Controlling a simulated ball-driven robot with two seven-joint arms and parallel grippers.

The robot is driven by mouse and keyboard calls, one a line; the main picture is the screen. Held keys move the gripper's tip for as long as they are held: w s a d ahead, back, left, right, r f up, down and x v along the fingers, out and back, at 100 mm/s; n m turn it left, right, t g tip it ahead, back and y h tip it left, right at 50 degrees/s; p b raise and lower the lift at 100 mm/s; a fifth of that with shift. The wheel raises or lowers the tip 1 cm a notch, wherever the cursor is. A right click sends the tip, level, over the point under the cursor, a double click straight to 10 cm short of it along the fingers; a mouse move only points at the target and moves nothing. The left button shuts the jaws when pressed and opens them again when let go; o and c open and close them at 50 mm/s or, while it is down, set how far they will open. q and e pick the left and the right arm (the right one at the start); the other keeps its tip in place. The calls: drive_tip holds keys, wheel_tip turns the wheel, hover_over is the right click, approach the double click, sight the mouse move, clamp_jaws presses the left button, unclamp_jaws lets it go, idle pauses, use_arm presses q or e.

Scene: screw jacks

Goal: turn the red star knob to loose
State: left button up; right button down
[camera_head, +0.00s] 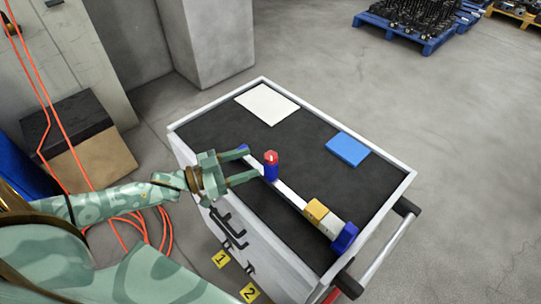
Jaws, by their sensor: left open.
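The red star knob (271,157) sits on top of a short blue post (271,173) on the white rail (289,193) along the cart top. My left gripper (251,164) comes in from the left, open, its two fingers pointing right toward the knob. The knob appears just beyond the fingertips, with nothing visible between the fingers but the cart top and rail. Whether a finger touches the post I cannot tell. A small blue part (243,148) shows at the upper finger, mostly hidden. My right gripper is not in view.
A white plate (267,103) and blue plate (347,149) lie on the cart. The raised cart rim (340,121) surrounds the dark top.

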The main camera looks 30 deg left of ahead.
sight(270, 156)
use_arm(q)
drive_tip(key=x, duration=0.7)
drive_tip(key=shift+w+d, duration=0.15)
drive_tip(key=c, duration=1)
